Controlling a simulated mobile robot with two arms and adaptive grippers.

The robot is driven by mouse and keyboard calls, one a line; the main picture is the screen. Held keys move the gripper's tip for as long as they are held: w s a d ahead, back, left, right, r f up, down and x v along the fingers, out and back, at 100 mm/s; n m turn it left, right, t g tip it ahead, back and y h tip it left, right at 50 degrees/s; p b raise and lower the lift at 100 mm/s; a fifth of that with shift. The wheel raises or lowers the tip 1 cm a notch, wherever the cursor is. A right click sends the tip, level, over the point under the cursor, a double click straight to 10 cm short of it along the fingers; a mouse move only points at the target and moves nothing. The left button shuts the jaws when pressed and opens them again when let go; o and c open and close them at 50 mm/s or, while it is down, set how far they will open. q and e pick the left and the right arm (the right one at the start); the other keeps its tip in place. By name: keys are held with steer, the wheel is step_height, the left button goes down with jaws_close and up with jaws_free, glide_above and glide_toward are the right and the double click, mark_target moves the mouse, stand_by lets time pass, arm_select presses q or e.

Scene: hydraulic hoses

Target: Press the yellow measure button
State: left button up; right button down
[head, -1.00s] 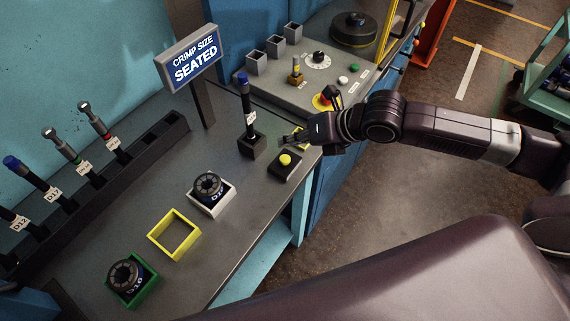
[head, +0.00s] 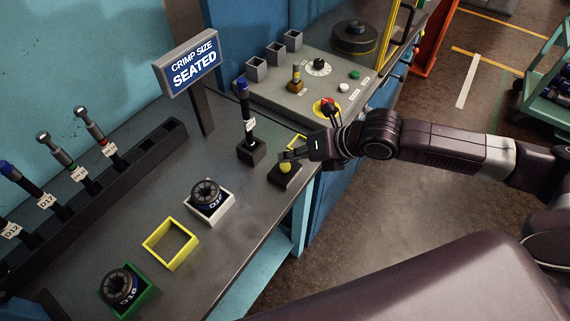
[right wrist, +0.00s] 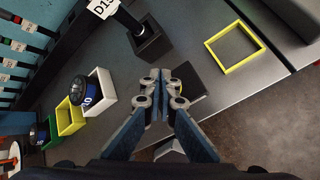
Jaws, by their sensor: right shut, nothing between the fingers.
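The yellow measure button (head: 285,169) sits on a small black box (head: 287,178) near the front edge of the bench. My right gripper (head: 287,156) is shut and empty, with its fingertips right over the button. I cannot tell whether they touch it. My left gripper is not in view.
A gauge with a blue top (head: 246,120) stands in a black block just left of the button. A sign (head: 188,64) reads "CRIMP SIZE SEATED". White (head: 213,215), yellow (head: 171,262) and green (head: 143,301) square holders line the bench. A red knob (head: 327,104) is behind the gripper.

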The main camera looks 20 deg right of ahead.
mark_target(288, 166)
steer(key=shift+f, duration=0.1)
stand_by(0.7)
steer(key=shift+f, duration=0.35)
steer(key=shift+f, duration=0.5)
stand_by(0.9)
steer(key=shift+r+p, duration=0.9)
steer(key=shift+p, duration=0.1)
step_height(288, 166, up, 5)
steer(key=p, duration=0.5)
steer(key=shift+r, duration=0.1)
